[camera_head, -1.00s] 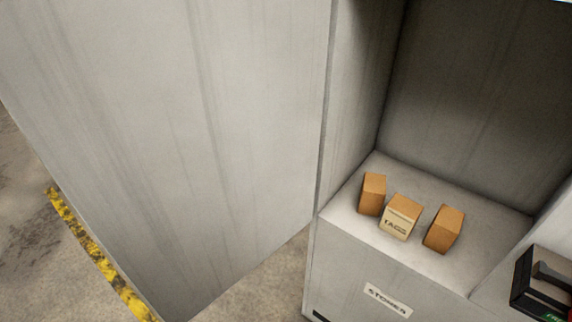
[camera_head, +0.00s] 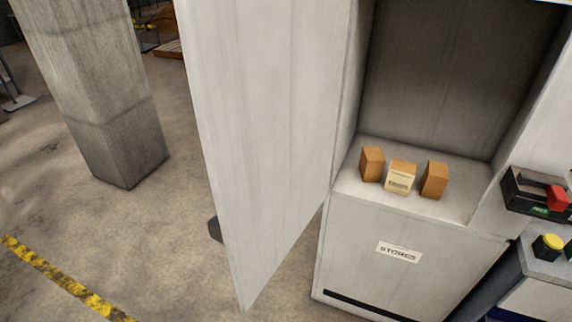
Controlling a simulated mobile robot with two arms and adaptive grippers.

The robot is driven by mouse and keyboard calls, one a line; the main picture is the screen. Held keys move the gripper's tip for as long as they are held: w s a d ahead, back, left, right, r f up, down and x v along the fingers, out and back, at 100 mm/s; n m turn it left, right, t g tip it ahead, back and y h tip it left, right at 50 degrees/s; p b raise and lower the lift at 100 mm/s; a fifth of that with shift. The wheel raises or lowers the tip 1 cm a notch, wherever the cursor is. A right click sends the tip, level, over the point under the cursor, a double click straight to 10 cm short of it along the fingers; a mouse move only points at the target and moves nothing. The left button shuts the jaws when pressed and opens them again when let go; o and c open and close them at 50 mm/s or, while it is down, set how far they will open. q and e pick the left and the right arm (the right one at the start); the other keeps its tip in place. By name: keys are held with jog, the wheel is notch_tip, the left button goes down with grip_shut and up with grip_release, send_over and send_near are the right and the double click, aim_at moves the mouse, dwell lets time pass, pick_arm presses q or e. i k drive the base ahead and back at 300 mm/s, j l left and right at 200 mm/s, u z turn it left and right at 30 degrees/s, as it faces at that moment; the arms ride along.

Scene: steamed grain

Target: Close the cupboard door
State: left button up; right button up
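The cupboard (camera_head: 345,245) is light grey with a "STORES" label on its lower front. Its upper compartment is open. The cupboard door (camera_head: 270,140) is a tall pale panel, swung wide open to the left of the compartment. A small dark part (camera_head: 215,229) sticks out past the door's left edge near the bottom; I cannot tell if it is a handle. Neither of my grippers shows in the head view.
Two brown boxes (camera_head: 372,164) (camera_head: 434,180) and a paler box (camera_head: 401,178) stand on the cupboard shelf. A black box with a red switch (camera_head: 557,198) and a yellow button (camera_head: 548,246) are at right. A concrete pillar (camera_head: 100,100) stands left. Floor between pillar and door is clear.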

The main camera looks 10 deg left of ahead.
aim_at(265, 77)
jog(key=i+j+z, duration=0.1)
jog(key=j+z, duration=0.25)
jog(key=j, duration=0.15)
jog(key=j+z, duration=0.35)
jog(key=j, duration=0.15)
jog(key=j+z, duration=0.3)
jog(key=j, duration=0.25)
jog(key=i+j+z, duration=0.15)
jog(key=j, duration=0.15)
jog(key=i+j+z, duration=0.15)
jog(key=j, duration=0.15)
jog(key=i+j+z, duration=0.15)
jog(key=j, duration=0.2)
